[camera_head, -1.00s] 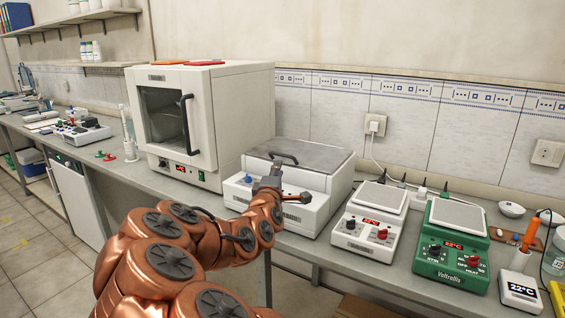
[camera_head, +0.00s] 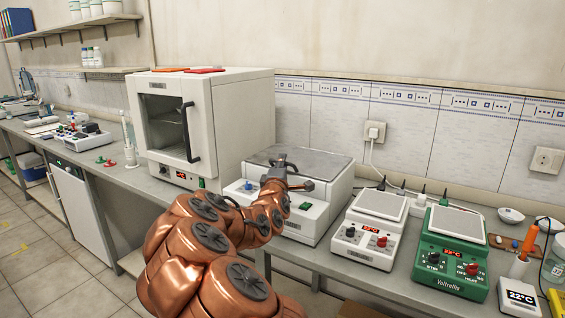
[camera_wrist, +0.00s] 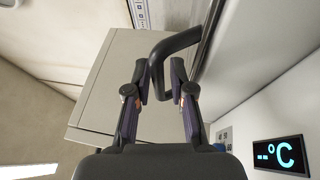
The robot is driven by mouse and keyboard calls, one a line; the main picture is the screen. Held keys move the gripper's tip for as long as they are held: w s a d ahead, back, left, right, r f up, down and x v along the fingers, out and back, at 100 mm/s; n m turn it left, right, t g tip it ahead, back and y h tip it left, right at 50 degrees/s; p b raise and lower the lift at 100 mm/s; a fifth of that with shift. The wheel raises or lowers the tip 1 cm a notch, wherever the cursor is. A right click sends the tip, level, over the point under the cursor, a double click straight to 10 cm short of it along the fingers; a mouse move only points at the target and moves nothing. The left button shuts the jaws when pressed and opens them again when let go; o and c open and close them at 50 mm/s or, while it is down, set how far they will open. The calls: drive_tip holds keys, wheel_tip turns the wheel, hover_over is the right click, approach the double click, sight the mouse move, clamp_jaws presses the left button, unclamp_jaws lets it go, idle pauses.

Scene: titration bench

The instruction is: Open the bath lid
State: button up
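The bath (camera_head: 305,220) is a white box on the bench, with a flat grey lid (camera_head: 322,166) lying shut on top. My gripper (camera_head: 284,163) is at the lid's front left, over the handle, and hides most of it in the head view. In the wrist view, the black curved lid handle (camera_wrist: 178,42) runs in between the two fingers of my gripper (camera_wrist: 160,68). The fingers stand apart, one on each side of the handle, closer to the left one. I cannot tell whether either touches it. The bath's display (camera_wrist: 280,155) reads "--°C".
A white oven (camera_head: 235,120) with a black door handle stands left of the bath. A white hotplate (camera_head: 368,230) and a green hotplate (camera_head: 450,250) stand to its right. A tiled wall (camera_head: 335,115) is close behind.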

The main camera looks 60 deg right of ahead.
drive_tip(key=shift+w+d, duration=0.1)
drive_tip(key=shift+d, duration=0.15)
clamp_jaws()
idle(0.5)
